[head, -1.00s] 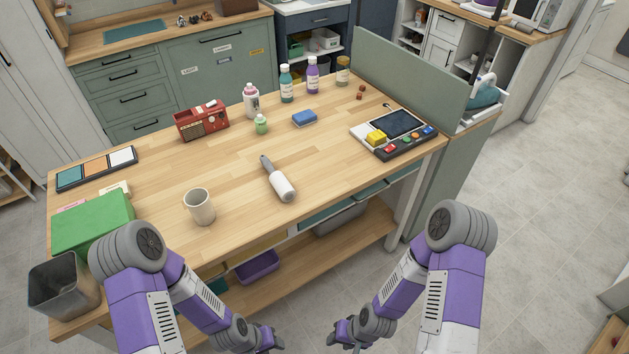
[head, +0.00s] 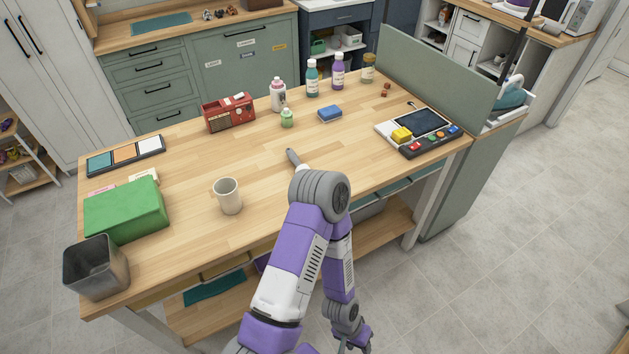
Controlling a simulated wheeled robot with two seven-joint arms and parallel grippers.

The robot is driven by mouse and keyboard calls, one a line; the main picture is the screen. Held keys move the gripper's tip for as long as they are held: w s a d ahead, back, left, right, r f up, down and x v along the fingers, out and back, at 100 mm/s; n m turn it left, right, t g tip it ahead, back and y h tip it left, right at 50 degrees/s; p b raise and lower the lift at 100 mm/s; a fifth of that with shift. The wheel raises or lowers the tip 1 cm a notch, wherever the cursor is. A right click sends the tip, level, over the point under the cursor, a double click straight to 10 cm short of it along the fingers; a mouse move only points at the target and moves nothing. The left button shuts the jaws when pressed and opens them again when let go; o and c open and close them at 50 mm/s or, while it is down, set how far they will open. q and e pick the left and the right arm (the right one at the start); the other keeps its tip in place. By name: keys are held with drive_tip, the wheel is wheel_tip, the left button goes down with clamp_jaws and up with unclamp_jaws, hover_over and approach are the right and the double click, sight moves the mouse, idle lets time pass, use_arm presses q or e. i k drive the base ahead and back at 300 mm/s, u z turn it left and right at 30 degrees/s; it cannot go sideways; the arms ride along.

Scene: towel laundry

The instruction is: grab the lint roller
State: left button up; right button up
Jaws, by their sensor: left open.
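The lint roller (head: 294,159) lies on the wooden table (head: 180,200). Only its grey handle shows in the head view; my left arm hides its white roller end. My left gripper (head: 355,342) is low at the bottom edge of the view, in front of the table and below its top, well apart from the lint roller. It is open, and I see nothing held in it. My right gripper is out of view.
A beige mug (head: 228,196) stands left of the lint roller. A green box (head: 126,209) and a dark bin (head: 97,268) are at the left end. A blue sponge (head: 329,114), a red radio (head: 229,112) and bottles stand behind. A console (head: 419,130) is at the right.

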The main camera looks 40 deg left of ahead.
sight(293, 156)
drive_tip(key=k, duration=0.4)
drive_tip(key=u, duration=0.85)
